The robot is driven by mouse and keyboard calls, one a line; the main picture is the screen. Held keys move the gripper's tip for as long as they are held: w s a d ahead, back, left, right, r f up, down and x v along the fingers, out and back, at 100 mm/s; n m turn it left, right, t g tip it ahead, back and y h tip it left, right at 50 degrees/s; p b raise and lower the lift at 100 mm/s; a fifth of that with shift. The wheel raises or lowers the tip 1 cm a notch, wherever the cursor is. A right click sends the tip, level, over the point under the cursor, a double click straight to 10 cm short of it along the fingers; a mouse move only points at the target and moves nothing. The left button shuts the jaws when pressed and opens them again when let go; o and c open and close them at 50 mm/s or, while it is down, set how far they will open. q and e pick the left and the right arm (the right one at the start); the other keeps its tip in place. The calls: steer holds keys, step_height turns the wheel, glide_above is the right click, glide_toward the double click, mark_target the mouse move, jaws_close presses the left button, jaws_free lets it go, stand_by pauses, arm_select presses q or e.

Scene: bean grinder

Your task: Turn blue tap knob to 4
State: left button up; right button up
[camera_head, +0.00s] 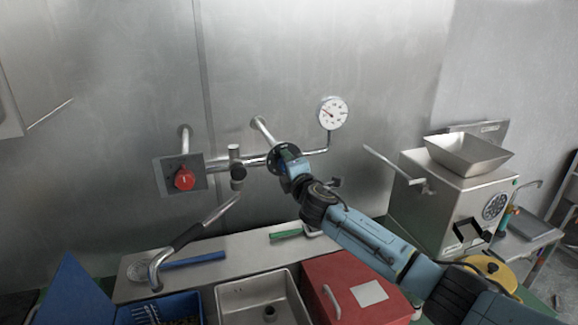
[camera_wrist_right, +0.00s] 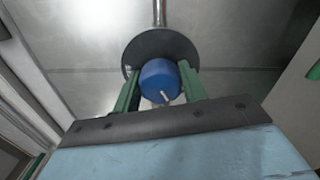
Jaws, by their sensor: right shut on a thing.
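The blue tap knob (camera_wrist_right: 158,74) sits in front of a dark round plate (camera_wrist_right: 140,48) in the right wrist view. A pale pointer on the knob's face points down and slightly right. My right gripper (camera_wrist_right: 160,84) has its green fingers on both sides of the knob and is shut on it. In the head view my right gripper (camera_head: 284,156) reaches the right end of the wall pipe and mostly hides the knob. The numbers on the plate cannot be read. My left gripper is not in view.
A red knob (camera_head: 184,178) is on the pipe's left end. A pressure gauge (camera_head: 332,113) is above right. The spout (camera_head: 190,235) hangs over the counter. A sink (camera_head: 262,300), blue bin (camera_head: 75,295), red box (camera_head: 355,290) and grinder (camera_head: 455,200) stand below and right.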

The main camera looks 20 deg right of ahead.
steer(key=n, duration=0.5)
steer(key=shift+r+n, duration=0.1)
steer(key=shift+n, duration=0.3)
steer(key=shift+a+n, duration=0.1)
steer(key=shift+n, duration=2.2)
steer(key=o, duration=1)
steer(key=s, duration=0.4)
steer(key=s+b, duration=0.1)
steer(key=s, duration=0.8)
steer(key=shift+s+d+b, duration=0.2)
steer(key=shift+d+b, duration=0.05)
steer(key=shift+b, duration=0.1)
